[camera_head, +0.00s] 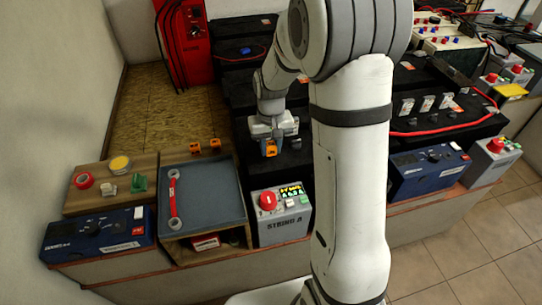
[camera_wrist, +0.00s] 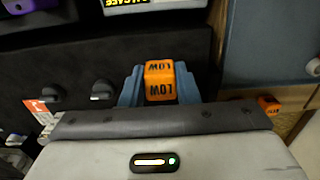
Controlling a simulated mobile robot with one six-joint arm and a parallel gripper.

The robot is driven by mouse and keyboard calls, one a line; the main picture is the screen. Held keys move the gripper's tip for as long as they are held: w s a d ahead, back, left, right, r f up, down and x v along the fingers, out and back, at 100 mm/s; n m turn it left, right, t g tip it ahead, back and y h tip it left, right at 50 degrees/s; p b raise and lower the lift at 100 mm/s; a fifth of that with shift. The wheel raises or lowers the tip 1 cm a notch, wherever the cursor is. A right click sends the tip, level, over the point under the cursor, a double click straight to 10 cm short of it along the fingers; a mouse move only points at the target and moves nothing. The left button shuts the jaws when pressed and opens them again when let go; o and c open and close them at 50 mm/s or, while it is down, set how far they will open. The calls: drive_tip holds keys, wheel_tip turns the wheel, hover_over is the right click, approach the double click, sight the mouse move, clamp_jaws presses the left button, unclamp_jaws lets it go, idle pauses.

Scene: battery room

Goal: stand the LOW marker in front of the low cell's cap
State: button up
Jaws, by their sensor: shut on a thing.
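The LOW marker, an orange block (camera_wrist: 159,80) with black LOW lettering, sits between the blue-grey fingers of my gripper (camera_wrist: 158,88) in the wrist view. In the head view my gripper (camera_head: 271,139) is shut on the same orange block (camera_head: 270,149), over the near-left part of the black battery bank. In the wrist view two black caps, one (camera_wrist: 102,91) nearer the marker and one (camera_wrist: 36,106) farther left, stand on the black battery top (camera_wrist: 60,65). I cannot tell which cap belongs to the low cell. Whether the marker touches the surface is unclear.
A grey box (camera_head: 284,230) with a red button stands in front of the battery bank. A red cabinet (camera_head: 185,40) is at the back.

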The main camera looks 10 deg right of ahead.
sight(271, 154)
drive_tip(key=shift+s+f, duration=0.1)
drive_tip(key=shift+f, duration=1.95)
drive_tip(key=shift+f+b, duration=0.1)
drive_tip(key=shift+b, duration=0.2)
drive_tip(key=o, duration=0.9)
drive_tip(key=shift+o, duration=0.2)
